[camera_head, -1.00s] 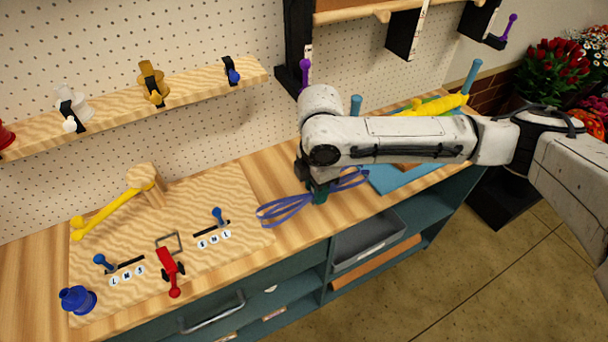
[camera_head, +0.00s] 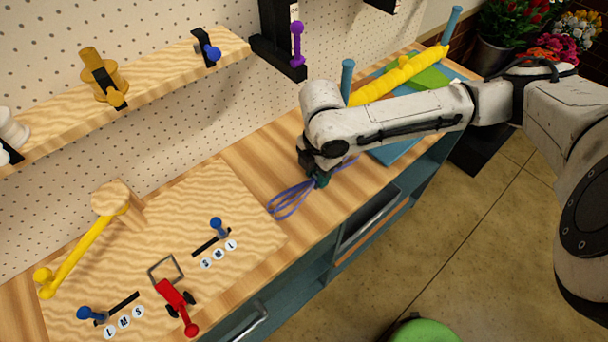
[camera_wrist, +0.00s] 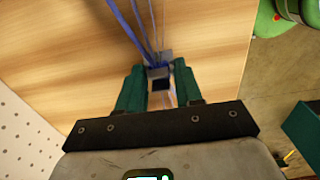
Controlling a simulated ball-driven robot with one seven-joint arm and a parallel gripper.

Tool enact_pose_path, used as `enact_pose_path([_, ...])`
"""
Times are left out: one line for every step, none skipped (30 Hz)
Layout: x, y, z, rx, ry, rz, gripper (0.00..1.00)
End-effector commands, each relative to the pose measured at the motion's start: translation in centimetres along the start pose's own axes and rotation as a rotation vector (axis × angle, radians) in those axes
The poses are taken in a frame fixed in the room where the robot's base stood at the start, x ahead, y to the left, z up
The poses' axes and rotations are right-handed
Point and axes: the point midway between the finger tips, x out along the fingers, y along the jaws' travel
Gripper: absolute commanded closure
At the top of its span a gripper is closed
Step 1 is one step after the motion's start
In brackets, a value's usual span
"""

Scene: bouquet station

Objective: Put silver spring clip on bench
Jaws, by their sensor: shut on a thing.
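My gripper (camera_head: 318,183) hangs over the wooden bench (camera_head: 258,147), near its front edge. In the wrist view its two green fingers (camera_wrist: 158,84) are shut on a small grey metal piece, the silver spring clip (camera_wrist: 160,72), with long blue-purple wire loops. The loops (camera_head: 290,198) stretch left of the gripper in the head view, close over the wood. Another part of the loops shows right of it. My gripper hides most of the clip's body. I cannot tell whether the clip touches the bench.
Left is a wooden board (camera_head: 180,222) with blue levers, a red clamp (camera_head: 176,297) and a yellow handle (camera_head: 75,255). Right is a blue mat (camera_head: 398,152) with a yellow roll (camera_head: 400,75) and upright posts. A pegboard wall stands behind. A green round top (camera_head: 424,331) is on the floor.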

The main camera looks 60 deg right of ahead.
Motion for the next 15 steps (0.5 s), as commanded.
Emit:
enact_pose_path([0.17, -0.13, 0.17, 0.000, 0.000, 0.001, 0.94])
enact_pose_path([0.15, -0.16, 0.18, 0.000, 0.000, 0.001, 0.94])
enact_pose_path([0.11, -0.17, 0.18, 0.000, 0.000, 0.001, 0.94])
enact_pose_path([0.07, -0.17, 0.17, 0.000, 0.000, 0.001, 0.94])
enact_pose_path([0.05, -0.16, 0.16, -0.001, 0.000, 0.001, 0.94])
enact_pose_path([0.04, -0.15, 0.15, 0.000, 0.000, 0.001, 0.94])
enact_pose_path([0.04, -0.15, 0.15, 0.000, 0.000, 0.001, 0.94])
enact_pose_path([0.04, -0.14, 0.15, 0.000, 0.000, 0.001, 0.94])
enact_pose_path([0.08, -0.14, 0.15, 0.000, 0.000, 0.001, 0.94])
enact_pose_path([0.14, -0.14, 0.15, 0.000, 0.000, 0.001, 0.94])
enact_pose_path([0.24, -0.14, 0.15, 0.000, 0.000, 0.001, 0.94])
enact_pose_path([0.38, -0.14, 0.14, 0.000, 0.000, 0.001, 0.94])
enact_pose_path([0.47, -0.13, 0.14, 0.000, 0.000, 0.001, 0.94])
enact_pose_path([0.35, -0.13, 0.15, 0.000, 0.000, 0.001, 0.62])
enact_pose_path([0.33, -0.13, 0.15, 0.000, 0.000, 0.001, 0.58])
